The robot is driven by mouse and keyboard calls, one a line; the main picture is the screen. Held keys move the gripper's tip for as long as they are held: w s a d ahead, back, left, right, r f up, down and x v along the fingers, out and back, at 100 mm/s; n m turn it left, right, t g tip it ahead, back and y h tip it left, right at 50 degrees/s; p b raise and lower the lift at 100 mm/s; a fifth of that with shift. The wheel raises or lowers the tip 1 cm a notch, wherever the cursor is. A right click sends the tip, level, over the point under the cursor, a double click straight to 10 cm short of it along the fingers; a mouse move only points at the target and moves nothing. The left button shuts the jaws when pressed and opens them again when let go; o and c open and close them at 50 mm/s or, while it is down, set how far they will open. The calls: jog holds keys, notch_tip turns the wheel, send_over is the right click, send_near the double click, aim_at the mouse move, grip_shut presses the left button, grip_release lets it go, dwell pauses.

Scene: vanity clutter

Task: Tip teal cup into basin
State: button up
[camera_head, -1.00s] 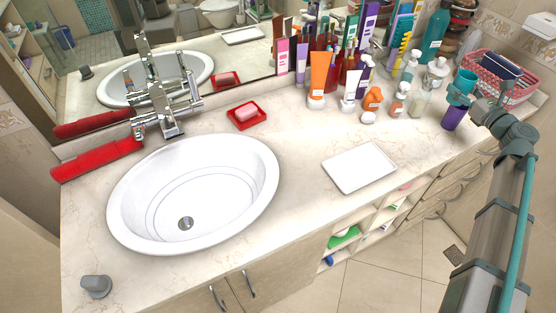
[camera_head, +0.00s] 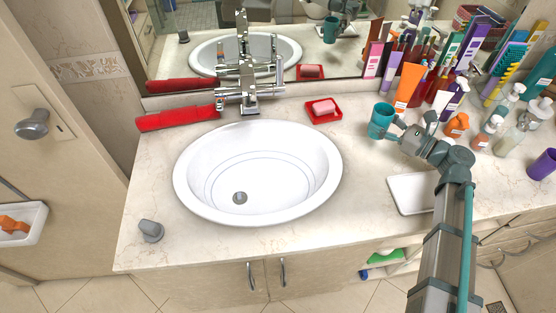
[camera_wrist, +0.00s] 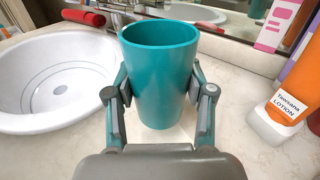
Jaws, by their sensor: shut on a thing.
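The teal cup (camera_head: 381,121) is upright, to the right of the basin. My gripper (camera_head: 401,131) is shut on its side, with one finger on either side of the cup in the wrist view (camera_wrist: 160,75). The cup's open top shows, but its bottom inside is hidden. The white oval basin (camera_head: 258,170) is set in the counter and looks empty, with a dark drain near its middle. In the wrist view the basin (camera_wrist: 58,85) lies to the left of the cup, apart from it.
A chrome tap (camera_head: 247,85) stands behind the basin. A red soap dish (camera_head: 324,117) lies between basin and cup. A white tray (camera_head: 408,194) lies below my wrist. Bottles and tubes, including an orange tube (camera_head: 407,88), crowd the right. The front counter is mostly clear.

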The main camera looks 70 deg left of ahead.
jog(key=s+a+f+n+g+h+p, duration=0.1)
jog(key=s+a+n+g+h, duration=0.1)
jog(key=s, duration=1.2)
jog(key=s+a+f+n+g+h, duration=0.2)
jog(key=s+a+n+g+h, duration=0.1)
jog(key=s, duration=1.2)
jog(key=n+g+h, duration=0.1)
jog(key=g, duration=0.1)
jog(key=shift+s+n+g+h+p, duration=0.2)
jog(key=shift+n+g+h+p, duration=0.1)
jog(key=shift+h+p, duration=0.1)
